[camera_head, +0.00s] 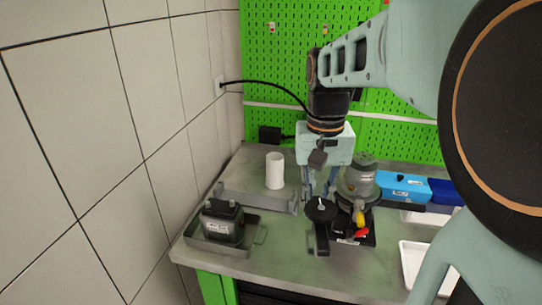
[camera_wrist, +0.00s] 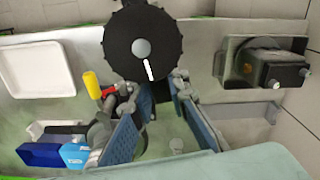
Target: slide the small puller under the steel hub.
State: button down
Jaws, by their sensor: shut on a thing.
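My gripper (camera_wrist: 156,90) reaches down beside a black knurled disc (camera_wrist: 142,47), with its two blue-padded fingers apart around a thing. I take this to be the small puller; grey jointed metal parts (camera_wrist: 180,82) show at the fingertips, but its outline is mostly hidden. The disc has a grey round centre and a white bar; in the head view it (camera_head: 320,209) stands on a black stand below my gripper. I cannot make out a separate steel hub clearly; the grey centre of the disc is the only hub-like part showing. Contact with the disc cannot be judged.
A grey pump (camera_head: 360,178) stands close right of my gripper, with yellow and red handles in front. A black unit (camera_head: 222,222) sits in a grey tray at left, a white cylinder (camera_head: 275,171) behind. Blue bins (camera_head: 403,186) and a white tray (camera_head: 412,262) lie right.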

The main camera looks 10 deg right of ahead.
jog(key=w+d+r+n+p, duration=0.35)
jog(key=r+n+p, duration=0.2)
jog(key=n, duration=0.25)
jog(key=w+d+r+n+p, duration=0.2)
jog(key=d+r+n+p, duration=0.25)
jog(key=r+n, duration=0.3)
jog(key=w+d+f, duration=0.2)
jog(key=w+f, duration=0.3)
jog(key=w, duration=0.1)
jog(key=shift+w, duration=0.35)
dwell(1.0)
